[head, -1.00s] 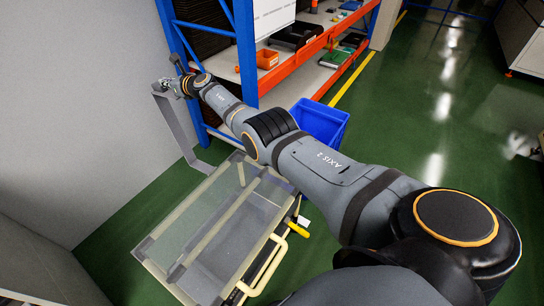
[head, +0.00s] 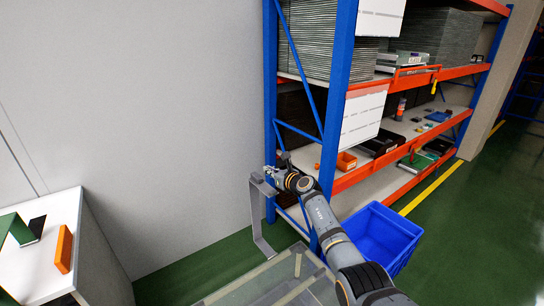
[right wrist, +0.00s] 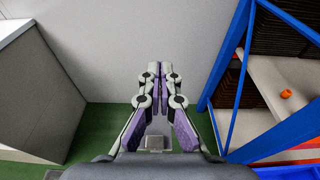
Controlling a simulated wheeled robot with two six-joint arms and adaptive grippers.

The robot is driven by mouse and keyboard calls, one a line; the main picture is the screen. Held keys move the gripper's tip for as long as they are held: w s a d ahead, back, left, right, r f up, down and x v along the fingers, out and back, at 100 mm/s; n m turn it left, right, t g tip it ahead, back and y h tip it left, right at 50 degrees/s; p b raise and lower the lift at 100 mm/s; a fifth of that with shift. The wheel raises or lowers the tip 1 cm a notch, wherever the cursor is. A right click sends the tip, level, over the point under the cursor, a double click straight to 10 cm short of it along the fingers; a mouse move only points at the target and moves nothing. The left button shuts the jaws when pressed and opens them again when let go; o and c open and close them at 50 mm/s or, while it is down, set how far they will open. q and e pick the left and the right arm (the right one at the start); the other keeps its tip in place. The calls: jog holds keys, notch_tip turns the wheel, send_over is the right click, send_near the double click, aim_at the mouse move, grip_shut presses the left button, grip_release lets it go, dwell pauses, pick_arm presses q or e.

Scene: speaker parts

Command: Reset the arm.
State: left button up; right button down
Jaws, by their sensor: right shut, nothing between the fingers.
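My right arm reaches away from the lower right in the head view. Its gripper (head: 268,178) is at the far end, small and beside the top of a grey bent metal bracket (head: 257,215). In the right wrist view the same gripper (right wrist: 156,70) has its two purple-lined fingers brought together at the tips, with nothing held between them. Pale wall lies behind the fingertips. Whether the gripper touches the bracket cannot be told. My left gripper is in neither view.
A blue and orange rack (head: 340,120) with stacked sheets and small parts stands right of the gripper. A blue bin (head: 385,235) is beside the arm. A clear-topped cart (head: 275,285) lies below. A white table (head: 85,250) with an orange block (head: 64,249) is at left.

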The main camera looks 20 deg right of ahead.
jog(key=s+d+r+m+t+h, duration=0.6)
jog(key=s+m, duration=0.3)
jog(key=m, duration=0.4)
jog(key=s+d+f+m+g+h, duration=0.55)
jog(key=s+d+m+h, duration=0.3)
jog(key=s+m, duration=0.4)
jog(key=s+a+f+m+g+y, duration=0.1)
jog(key=s+f+m+g+y, duration=0.35)
jog(key=s+f+m, duration=0.85)
jog(key=s+a+f+g+y, duration=0.1)
jog(key=s+a+g+y, duration=0.15)
jog(key=s+a, duration=0.4)
jog(key=s+a+f+g+y, duration=0.1)
jog(key=s+a+f+g, duration=0.2)
jog(key=s, duration=0.7)
notch_tip(320, 180, down, 24)
jog(key=s+d+g, duration=0.2)
jog(key=s+g, duration=0.1)
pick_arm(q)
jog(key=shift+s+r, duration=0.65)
pick_arm(e)
jog(key=s+d+f+m, duration=0.1)
jog(key=s+f, duration=1.6)
jog(key=s, duration=0.2)
jog(key=shift+d+f+g, duration=0.15)
jog(key=shift+d+g, duration=0.05)
jog(key=shift+g, duration=0.25)
